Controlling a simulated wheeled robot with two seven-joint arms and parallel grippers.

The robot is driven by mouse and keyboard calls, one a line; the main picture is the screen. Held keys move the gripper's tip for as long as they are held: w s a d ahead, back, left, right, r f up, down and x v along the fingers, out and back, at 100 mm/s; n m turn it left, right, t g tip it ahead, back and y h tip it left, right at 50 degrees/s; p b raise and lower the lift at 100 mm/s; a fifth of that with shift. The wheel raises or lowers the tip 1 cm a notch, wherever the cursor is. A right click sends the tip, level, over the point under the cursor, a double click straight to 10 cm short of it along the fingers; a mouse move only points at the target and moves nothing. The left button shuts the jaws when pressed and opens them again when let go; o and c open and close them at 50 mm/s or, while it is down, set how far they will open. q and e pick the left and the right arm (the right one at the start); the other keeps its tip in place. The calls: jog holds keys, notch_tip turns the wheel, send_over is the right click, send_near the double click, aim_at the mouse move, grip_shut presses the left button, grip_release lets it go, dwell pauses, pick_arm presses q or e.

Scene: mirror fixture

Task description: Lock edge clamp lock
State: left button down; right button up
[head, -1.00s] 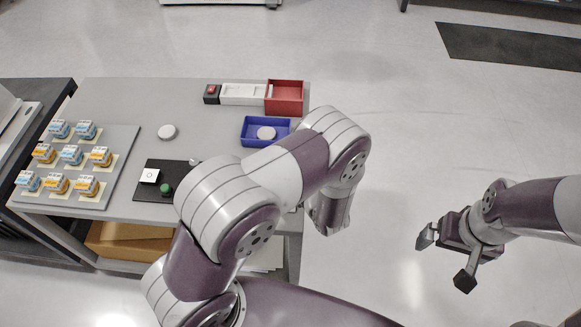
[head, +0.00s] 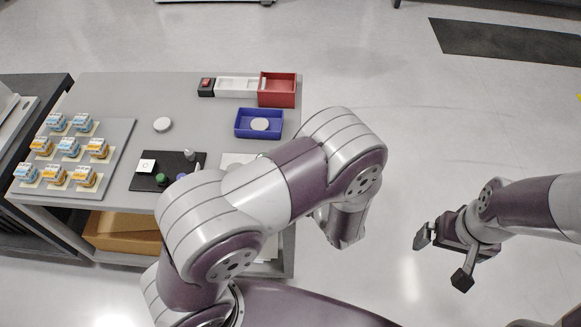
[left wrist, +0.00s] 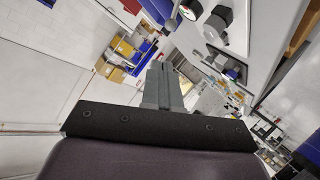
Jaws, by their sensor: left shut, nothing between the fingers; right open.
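A black fixture plate (head: 191,165) lies on the grey table. It carries a white block (head: 147,166), a green knob (head: 161,179) and a small grey metal post (head: 189,154). Which part is the edge clamp lock I cannot tell. My left arm covers the plate's right side. My right gripper (head: 443,258) is open and empty over the floor.
A grey board (head: 113,150) with several blue and orange parts lies at the table's left. A white disc (head: 162,125), a blue tray (head: 238,131) holding another disc, and a red bin (head: 277,99) are also on the table. Floor right of the table is clear.

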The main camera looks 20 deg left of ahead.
pick_arm(q)
jog(key=v, duration=0.3)
jog(key=shift+s+r, duration=0.25)
jog(key=shift+s, duration=0.1)
